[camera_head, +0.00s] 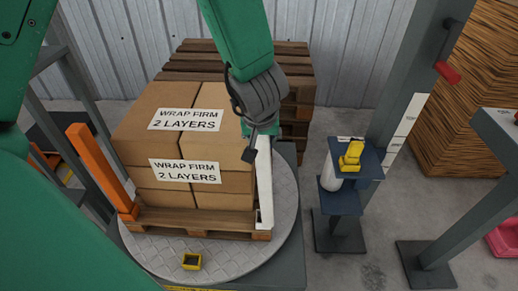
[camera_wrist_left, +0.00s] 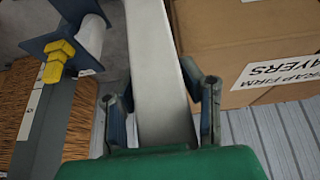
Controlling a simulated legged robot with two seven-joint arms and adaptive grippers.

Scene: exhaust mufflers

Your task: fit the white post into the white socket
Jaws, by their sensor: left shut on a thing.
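The white post (camera_head: 265,180) stands roughly upright at the right front corner of the boxed load. My left gripper (camera_head: 253,135) is shut on its upper part. In the left wrist view the white post (camera_wrist_left: 158,75) runs between the two fingers of the left gripper (camera_wrist_left: 162,105). White material (camera_head: 265,217) shows at the post's foot, by the pallet's corner; I cannot tell the socket from the post there, or whether the post is inside it. My right gripper is not in view.
Cartons (camera_head: 155,140) on a wooden pallet (camera_head: 190,222) stand on a round turntable (camera_head: 160,258). An orange post (camera_head: 95,165) stands at the pallet's left corner. A blue bracket (camera_head: 368,160) with a yellow part (camera_head: 351,155) and white roll (camera_head: 331,172) is at right.

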